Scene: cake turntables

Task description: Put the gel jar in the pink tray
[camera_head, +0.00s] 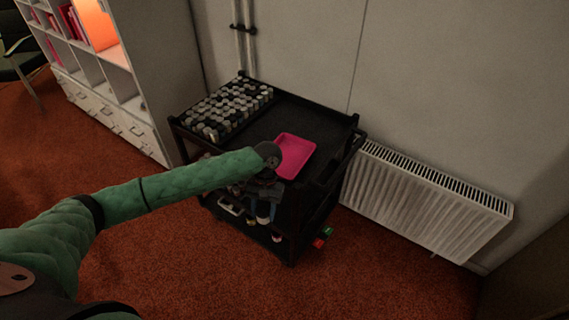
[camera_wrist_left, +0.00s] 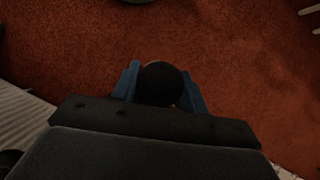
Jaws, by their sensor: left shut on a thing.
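The pink tray (camera_head: 296,153) lies on the top of the black cart, near its front right, and its bare inside shows. My left gripper (camera_head: 264,210) points down at the front side of the cart, below and left of the tray in the head view. Its blue fingers are shut on the gel jar, whose round black top (camera_wrist_left: 160,83) shows between the fingertips (camera_wrist_left: 162,92) in the left wrist view. My wrist overlaps the tray's left edge in the head view. Red floor shows beyond the jar in the left wrist view. My right gripper is not in view.
The black cart (camera_head: 282,122) has a rack of several small grey and white pots (camera_head: 228,108) at its back left. A white radiator (camera_head: 420,198) stands right of it, against the wall. Small red and green items (camera_head: 322,239) show low at the cart's right. A shelf (camera_head: 110,85) stands left.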

